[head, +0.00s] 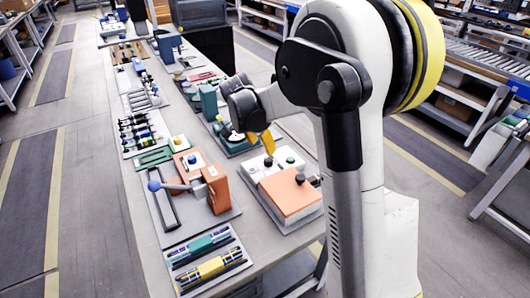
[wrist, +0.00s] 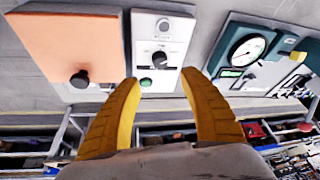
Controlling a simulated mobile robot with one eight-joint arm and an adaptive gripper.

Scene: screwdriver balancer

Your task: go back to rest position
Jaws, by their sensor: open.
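My gripper (head: 259,142) hangs over the long workbench in the head view, near a white control box (head: 270,164) and a box with an orange top (head: 292,192). In the wrist view, the yellow fingers of my gripper (wrist: 163,100) are spread apart with nothing between them. Beyond the fingertips is the white control panel (wrist: 162,45) with a black knob and a green button. The orange panel (wrist: 70,42) with its black knob is at the left. I cannot tell the exact gap between the fingertips and the panel.
A green gauge unit (wrist: 246,52) stands right of the fingers in the wrist view. An orange fixture with a blue-knobbed lever (head: 216,186) and a screwdriver tray (head: 208,260) occupy the near bench (head: 150,258). The left aisle floor (head: 90,200) is clear.

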